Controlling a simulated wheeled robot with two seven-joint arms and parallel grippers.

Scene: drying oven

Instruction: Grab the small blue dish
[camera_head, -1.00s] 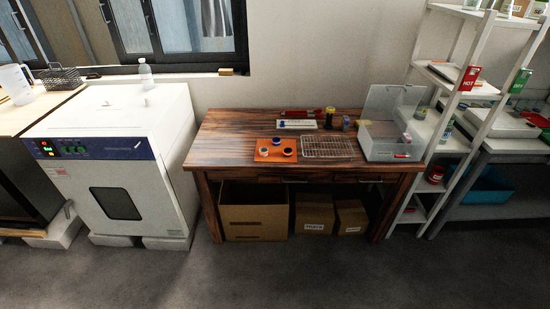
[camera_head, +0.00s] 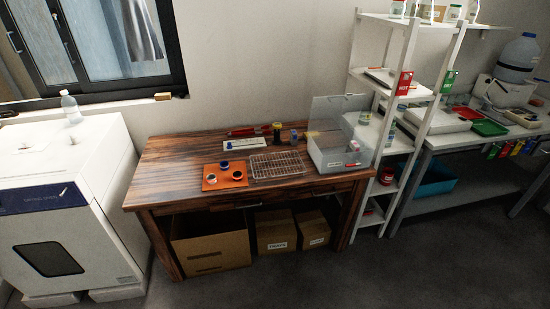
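An orange tray (camera_head: 228,185) lies on the wooden table, left of its middle. Small round dishes stand on it. The dish at the tray's back edge (camera_head: 225,165) looks blue. Two more dishes, with dark contents and pale rims, stand in front of it, one on the left (camera_head: 211,179) and one on the right (camera_head: 238,175). They are small in the picture, so fine detail is unclear. Neither of my grippers is in view.
The wooden table (camera_head: 165,170) also holds a wire rack (camera_head: 277,166) and a clear open bin (camera_head: 338,157). A white drying oven (camera_head: 105,220) stands left, a white shelf (camera_head: 395,120) right. Boxes (camera_head: 210,245) sit underneath. The floor (camera_head: 330,280) in front is clear.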

